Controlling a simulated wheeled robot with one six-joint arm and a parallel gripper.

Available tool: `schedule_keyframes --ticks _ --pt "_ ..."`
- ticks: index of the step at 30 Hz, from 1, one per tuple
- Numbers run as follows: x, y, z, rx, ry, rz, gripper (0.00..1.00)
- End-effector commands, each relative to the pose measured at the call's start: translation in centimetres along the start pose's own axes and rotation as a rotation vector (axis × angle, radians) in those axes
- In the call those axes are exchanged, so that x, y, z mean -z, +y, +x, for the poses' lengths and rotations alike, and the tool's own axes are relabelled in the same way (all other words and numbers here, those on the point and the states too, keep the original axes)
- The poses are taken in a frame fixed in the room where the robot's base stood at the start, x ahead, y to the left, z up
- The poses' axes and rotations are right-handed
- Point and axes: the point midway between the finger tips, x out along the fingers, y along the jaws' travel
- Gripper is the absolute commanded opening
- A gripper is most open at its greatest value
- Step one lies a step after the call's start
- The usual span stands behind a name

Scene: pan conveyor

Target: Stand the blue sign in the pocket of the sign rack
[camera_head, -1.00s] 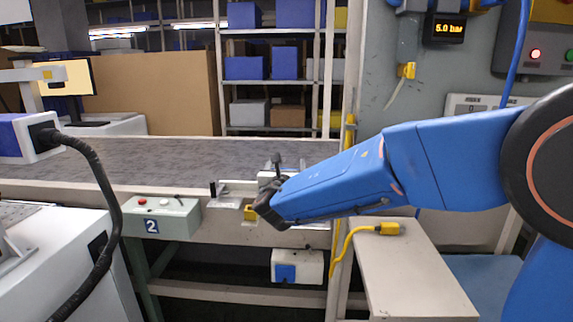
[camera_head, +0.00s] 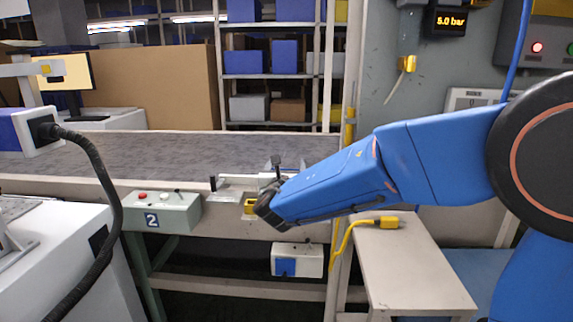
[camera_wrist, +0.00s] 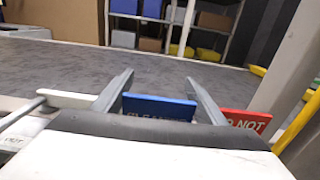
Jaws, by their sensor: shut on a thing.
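My gripper (camera_head: 268,203) is at the front edge of the conveyor in the head view, its fingers mostly hidden there. In the wrist view, my gripper (camera_wrist: 158,82) is shut on the blue sign (camera_wrist: 160,106), which spans between the two fingers. White lettering on the sign is partly cut off by the gripper body. A red sign (camera_wrist: 246,121) with white lettering stands just right of the right finger. I cannot make out the sign rack's pocket or whether the blue sign touches it.
The grey conveyor belt (camera_head: 150,145) runs behind the gripper. A control box (camera_head: 165,212) marked 2 hangs on its front at left. A rod fixture (camera_head: 235,178) is on the edge left of my gripper. A small table (camera_head: 415,275) stands at right, with a yellow connector (camera_head: 390,223).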

Motion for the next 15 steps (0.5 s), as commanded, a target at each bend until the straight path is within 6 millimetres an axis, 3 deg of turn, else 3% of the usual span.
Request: schedule_keyframes --ticks 5,6,8,15 --pt "0.34 0.01 0.00 0.000 0.000 0.001 0.30" --pt "0.32 0.00 0.00 0.000 0.000 0.001 0.73" --pt "0.32 0.00 0.00 0.000 0.000 0.001 0.87" --pt "0.35 0.00 0.00 0.000 0.001 0.000 0.88"
